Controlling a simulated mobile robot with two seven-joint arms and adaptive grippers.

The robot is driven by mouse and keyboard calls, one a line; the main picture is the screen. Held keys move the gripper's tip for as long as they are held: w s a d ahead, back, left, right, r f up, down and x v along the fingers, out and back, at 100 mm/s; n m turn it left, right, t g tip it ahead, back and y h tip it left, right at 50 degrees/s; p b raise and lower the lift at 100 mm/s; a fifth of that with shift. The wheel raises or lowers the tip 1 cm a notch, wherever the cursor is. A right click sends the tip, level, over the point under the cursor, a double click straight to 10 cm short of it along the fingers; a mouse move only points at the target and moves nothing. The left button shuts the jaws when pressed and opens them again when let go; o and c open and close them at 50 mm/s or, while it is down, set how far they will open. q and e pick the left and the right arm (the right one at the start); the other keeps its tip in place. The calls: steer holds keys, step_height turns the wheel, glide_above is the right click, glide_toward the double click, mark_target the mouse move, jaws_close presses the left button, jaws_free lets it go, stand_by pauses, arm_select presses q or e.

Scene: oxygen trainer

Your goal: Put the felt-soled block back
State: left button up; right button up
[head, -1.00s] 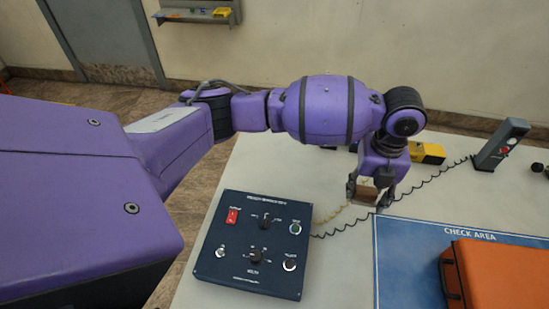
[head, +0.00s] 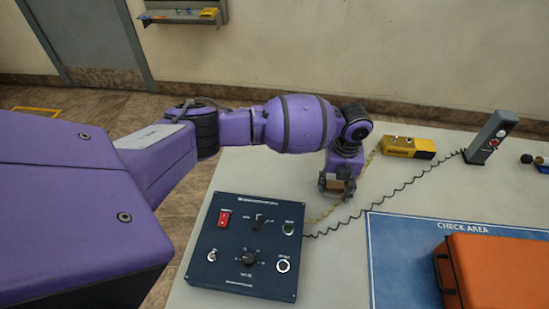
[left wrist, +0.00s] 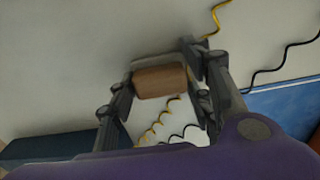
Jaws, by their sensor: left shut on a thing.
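The felt-soled block (head: 340,185) is a small block with a brown, wood-coloured face. My left gripper (head: 337,184) is shut on it, just behind the dark blue control panel. In the left wrist view the block (left wrist: 160,82) sits between the two fingers of the left gripper (left wrist: 160,90). A grey layer shows along its far edge. I cannot tell whether the block touches the table. My right gripper is not in view.
The control panel (head: 246,246) has knobs and a red switch. A yellow box (head: 408,148) and a grey handset (head: 488,138) stand farther back, with coiled cords crossing the table. An orange case (head: 497,270) lies on the blue check-area mat (head: 400,262). Bare table (head: 335,265) separates panel and mat.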

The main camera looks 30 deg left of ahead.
mark_target(335, 184)
arm_select(q)
steer(key=shift+r, duration=0.15)
steer(key=o, duration=1.1)
steer(key=shift+w, duration=0.1)
step_height(335, 184, up, 12)
